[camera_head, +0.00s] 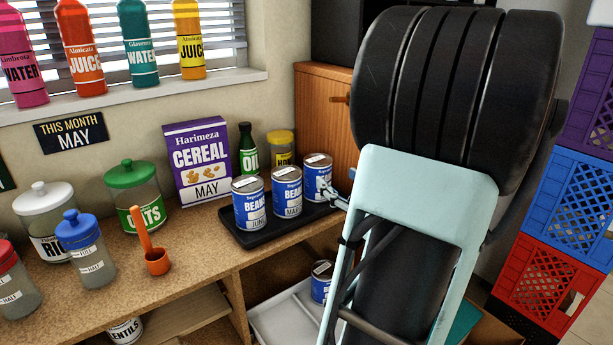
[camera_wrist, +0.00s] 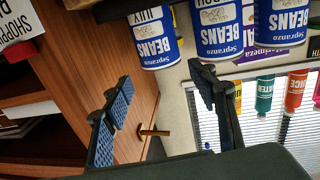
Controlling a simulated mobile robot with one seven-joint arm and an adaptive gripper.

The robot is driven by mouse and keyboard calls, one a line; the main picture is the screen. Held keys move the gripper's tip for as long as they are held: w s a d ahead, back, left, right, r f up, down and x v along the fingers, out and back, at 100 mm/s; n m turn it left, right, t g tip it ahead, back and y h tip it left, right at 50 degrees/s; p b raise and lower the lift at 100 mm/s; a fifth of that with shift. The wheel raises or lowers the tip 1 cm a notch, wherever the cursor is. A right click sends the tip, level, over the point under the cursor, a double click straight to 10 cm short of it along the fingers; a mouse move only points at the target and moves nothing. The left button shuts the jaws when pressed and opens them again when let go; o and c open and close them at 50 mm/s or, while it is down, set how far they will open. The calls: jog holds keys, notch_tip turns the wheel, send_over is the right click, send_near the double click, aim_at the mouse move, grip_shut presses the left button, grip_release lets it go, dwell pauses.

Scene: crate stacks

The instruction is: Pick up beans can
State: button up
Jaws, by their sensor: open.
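Three blue beans cans stand in a row on a black tray (camera_head: 285,233) on the counter: a left can (camera_head: 249,205), a middle can (camera_head: 287,193) and a right can (camera_head: 317,176). Their month labels differ; the left reads JUNE, the middle MAY. In the wrist view, upside down, the can at the left of the row (camera_wrist: 153,42) reads JULY. Another blue can (camera_head: 320,285) sits lower, in a pale bin, partly hidden by my arm. My gripper (camera_head: 339,194) is open and empty beside the right can; it also shows in the wrist view (camera_wrist: 158,78), fingers apart, short of the cans.
A cereal box (camera_head: 199,165), a green OIL bottle (camera_head: 248,150) and a yellow-lidded jar (camera_head: 280,147) stand behind the cans. Jars and an orange scoop (camera_head: 156,260) are on the left. A wooden cabinet (camera_head: 318,110) stands behind; stacked crates (camera_head: 565,210) are at the right.

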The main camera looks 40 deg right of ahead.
aim_at(326, 171)
jog(key=x, duration=0.5)
jog(key=shift+d+f+b, duration=0.1)
jog(key=shift+f+b, duration=0.15)
jog(key=shift+b, duration=0.1)
jog(key=shift+f+b+x, duration=0.15)
jog(key=shift+b+x, duration=0.15)
jog(key=shift+x, duration=1.05)
jog(key=shift+f+b+x, duration=0.2)
jog(key=shift+b+x, duration=0.1)
jog(key=shift+x, duration=1.1)
jog(key=shift+c, duration=0.5)
jog(key=c, duration=1)
jog(key=shift+c, duration=0.6)
jog(key=shift+r, duration=0.15)
